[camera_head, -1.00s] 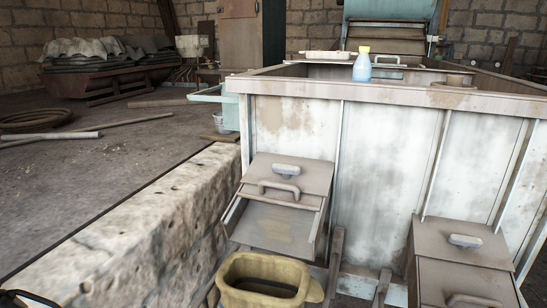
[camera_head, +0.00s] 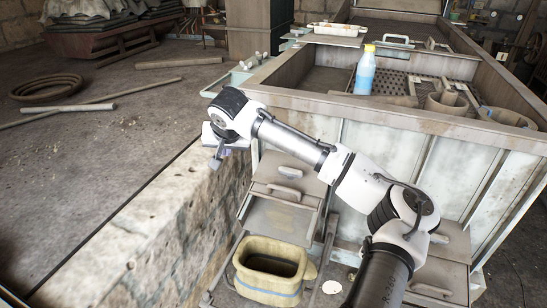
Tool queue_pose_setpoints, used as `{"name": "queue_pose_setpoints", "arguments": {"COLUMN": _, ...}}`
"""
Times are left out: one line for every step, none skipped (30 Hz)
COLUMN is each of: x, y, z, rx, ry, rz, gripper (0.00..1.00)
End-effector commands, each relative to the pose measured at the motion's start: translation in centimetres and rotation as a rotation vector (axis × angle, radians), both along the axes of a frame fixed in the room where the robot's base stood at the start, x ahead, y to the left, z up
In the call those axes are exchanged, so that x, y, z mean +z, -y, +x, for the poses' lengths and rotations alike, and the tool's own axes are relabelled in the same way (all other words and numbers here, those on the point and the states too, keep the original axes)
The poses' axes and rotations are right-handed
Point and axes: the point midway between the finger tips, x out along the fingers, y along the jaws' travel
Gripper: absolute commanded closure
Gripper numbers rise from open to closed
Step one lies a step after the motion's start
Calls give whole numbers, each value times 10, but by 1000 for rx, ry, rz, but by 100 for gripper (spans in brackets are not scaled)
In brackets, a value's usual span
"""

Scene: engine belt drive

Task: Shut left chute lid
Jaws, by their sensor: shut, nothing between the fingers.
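The left chute (camera_head: 277,217) juts from the front of the white metal hopper. Its grey lid (camera_head: 283,177) has handles and sits raised at the upper part of the chute, with the sloping chute floor showing below it. My gripper (camera_head: 217,164) is shut and empty. It points down to the left of the lid, above the stone ledge, and appears apart from the lid. My arm crosses in front of the hopper and hides part of its front and of the right chute (camera_head: 450,262).
A yellow bucket (camera_head: 266,292) stands under the left chute. A rough stone ledge (camera_head: 165,222) runs along the left. The floor farther left has poles and a coiled ring (camera_head: 45,88).

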Motion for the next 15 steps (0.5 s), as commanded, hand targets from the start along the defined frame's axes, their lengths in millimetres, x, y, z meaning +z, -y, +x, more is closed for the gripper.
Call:
{"name": "queue_pose_setpoints", "arguments": {"x": 15, "y": 42, "z": 6, "rx": -106, "ry": -52, "rz": -43, "gripper": 100}}
{"name": "queue_pose_setpoints", "arguments": {"x": 16, "y": 63, "z": 7, "rx": -161, "ry": -82, "rz": -63, "gripper": 100}}
{"name": "queue_pose_setpoints", "arguments": {"x": 18, "y": 87, "z": 7, "rx": -229, "ry": -120, "rz": -86, "gripper": 100}}
{"name": "queue_pose_setpoints", "arguments": {"x": 20, "y": 103, "z": 7, "rx": -273, "ry": -144, "rz": -100, "gripper": 100}}
{"name": "queue_pose_setpoints", "arguments": {"x": 21, "y": 118, "z": 5, "rx": -312, "ry": -166, "rz": -114, "gripper": 100}}
{"name": "queue_pose_setpoints", "arguments": {"x": 23, "y": 133, "z": 4, "rx": -358, "ry": -189, "rz": -126, "gripper": 100}}
{"name": "queue_pose_setpoints", "arguments": {"x": 24, "y": 143, "z": 3, "rx": -384, "ry": -203, "rz": -134, "gripper": 100}}
{"name": "queue_pose_setpoints", "arguments": {"x": 24, "y": 150, "z": 2, "rx": -405, "ry": -215, "rz": -140, "gripper": 100}}
{"name": "queue_pose_setpoints", "arguments": {"x": 25, "y": 157, "z": 0, "rx": -427, "ry": -227, "rz": -148, "gripper": 100}}
{"name": "queue_pose_setpoints", "arguments": {"x": 24, "y": 161, "z": 0, "rx": -440, "ry": -233, "rz": -151, "gripper": 100}}
{"name": "queue_pose_setpoints", "arguments": {"x": 23, "y": 164, "z": 0, "rx": -447, "ry": -237, "rz": -152, "gripper": 100}}
{"name": "queue_pose_setpoints", "arguments": {"x": 19, "y": 164, "z": 0, "rx": -448, "ry": -239, "rz": -153, "gripper": 100}}
{"name": "queue_pose_setpoints", "arguments": {"x": 16, "y": 164, "z": 1, "rx": -445, "ry": -239, "rz": -152, "gripper": 100}}
{"name": "queue_pose_setpoints", "arguments": {"x": 13, "y": 163, "z": 2, "rx": -445, "ry": -238, "rz": -152, "gripper": 100}}
{"name": "queue_pose_setpoints", "arguments": {"x": 7, "y": 164, "z": 3, "rx": -444, "ry": -238, "rz": -152, "gripper": 100}}
